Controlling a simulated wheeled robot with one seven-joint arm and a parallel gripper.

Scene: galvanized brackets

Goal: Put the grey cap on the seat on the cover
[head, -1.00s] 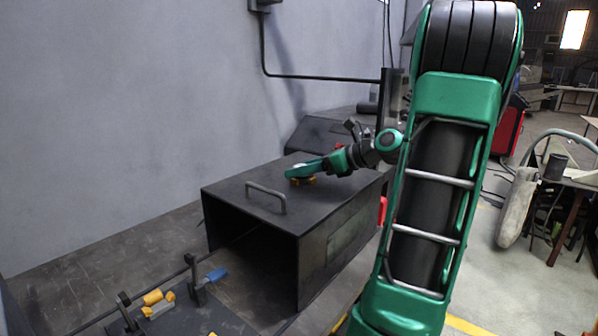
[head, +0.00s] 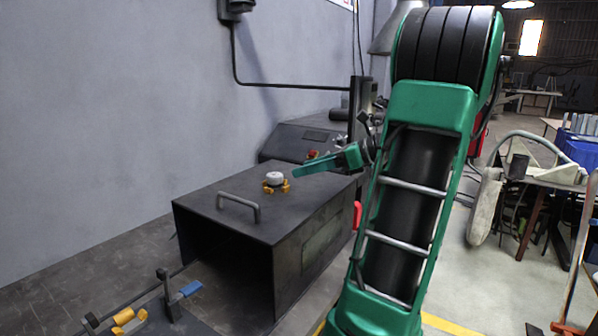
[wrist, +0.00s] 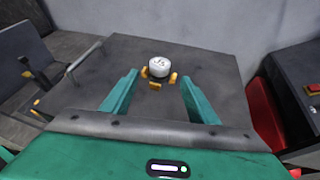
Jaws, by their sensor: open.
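The grey cap (head: 274,177), round and pale with dark marks on top, sits upright on the seat with yellow-orange blocks (head: 276,187) on top of the dark cover (head: 210,204). In the wrist view the cap (wrist: 159,67) shows beyond the fingertips, with yellow blocks (wrist: 155,86) around its base. Whether it is fully down on the seat I cannot tell. My gripper (head: 296,172) has green fingers and is just right of the cap, apart from it. In the wrist view the fingers (wrist: 160,82) are spread wide with nothing between them.
A bar handle (head: 238,207) stands up from the cover's near left part. A clamp fixture with yellow and blue grips (head: 130,315) lies at lower left. A dark machine (head: 300,140) stands behind the cover, and a grey wall (head: 110,110) is at left.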

